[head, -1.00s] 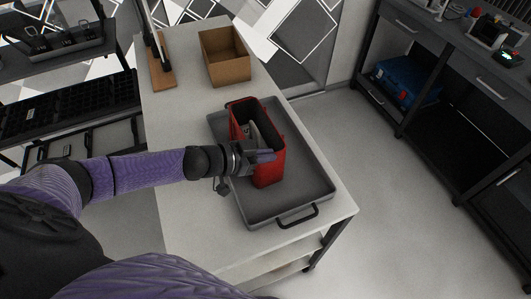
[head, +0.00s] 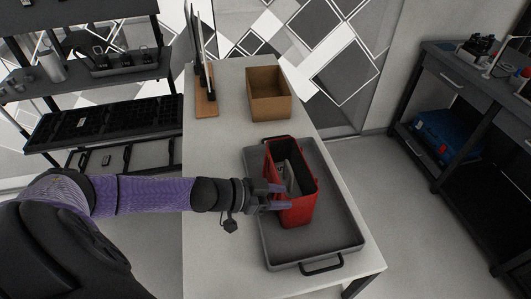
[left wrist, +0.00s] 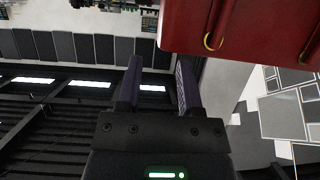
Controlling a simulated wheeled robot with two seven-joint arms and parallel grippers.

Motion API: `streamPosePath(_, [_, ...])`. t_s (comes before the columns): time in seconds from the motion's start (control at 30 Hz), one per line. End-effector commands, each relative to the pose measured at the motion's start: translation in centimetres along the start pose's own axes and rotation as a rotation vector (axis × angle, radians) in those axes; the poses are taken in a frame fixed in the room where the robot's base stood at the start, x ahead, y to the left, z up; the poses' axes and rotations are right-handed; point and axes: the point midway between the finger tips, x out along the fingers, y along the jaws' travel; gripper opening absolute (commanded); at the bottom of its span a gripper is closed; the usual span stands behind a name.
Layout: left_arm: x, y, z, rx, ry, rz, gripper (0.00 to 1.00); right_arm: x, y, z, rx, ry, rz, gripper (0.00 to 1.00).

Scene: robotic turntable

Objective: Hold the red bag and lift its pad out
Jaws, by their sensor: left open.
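The red bag (head: 300,211) stands upright and open-topped in a grey tray (head: 345,238) on the table. A grey pad (head: 292,178) shows inside its opening, partly hidden by the bag's walls. My left gripper (head: 284,195) is at the bag's left side, its fingers pointing toward it. In the left wrist view the two fingers (left wrist: 158,82) are apart with nothing between them. The red bag (left wrist: 240,28), with a yellow ring on it, fills the upper right there, beyond the fingertips. I cannot tell whether a finger touches it. My right gripper is not in view.
An open cardboard box (head: 268,107) and a wooden stand (head: 206,103) stand at the table's far end. The tray has a black handle (head: 321,265) at its near end. A dark shelf rack is at the left, and a workbench with a blue case (head: 446,135) at the right.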

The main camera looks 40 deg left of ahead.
Motion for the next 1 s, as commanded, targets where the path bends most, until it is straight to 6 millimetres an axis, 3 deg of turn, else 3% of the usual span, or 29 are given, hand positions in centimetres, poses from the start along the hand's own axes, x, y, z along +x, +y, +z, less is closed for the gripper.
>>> streamPosePath(0.1, [-3.2, 0.1, 0.3, -0.002, -0.008, 0.001, 0.47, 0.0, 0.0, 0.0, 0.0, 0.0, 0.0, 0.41])
streamPosePath(0.33, [-6.6, 0.1, 0.1, -0.001, -0.003, 0.002, 0.47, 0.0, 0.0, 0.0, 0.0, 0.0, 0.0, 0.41])
streamPosePath(1.0, [-7.3, 0.0, -0.1, 0.002, 0.001, 0.002, 0.47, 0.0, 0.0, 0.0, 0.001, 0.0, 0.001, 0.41])
